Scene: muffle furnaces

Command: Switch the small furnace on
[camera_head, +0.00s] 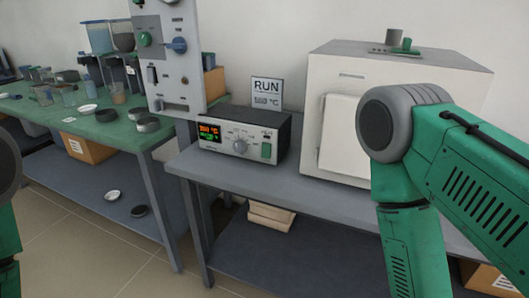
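A white box-shaped furnace (330,75) stands on the grey bench at the right, partly hidden behind my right arm. Its front door panel (338,130) looks shut. A controller box (222,147) sits beside it on the left. It has a lit display (209,133) with orange and green digits, a round grey dial (240,145) and a green rocker switch (266,151). I cannot read the switch position. My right arm reaches in from the right, in front of the furnace. Only a bit of my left arm shows at the left edge. Neither gripper is in view.
A sign reading RUN (267,92) stands behind the controller. A tall grey panel (175,80) with a green knob and a blue handle rises to its left. A green-topped table (120,133) holds jars and dishes. The bench front (235,178) before the controller is clear.

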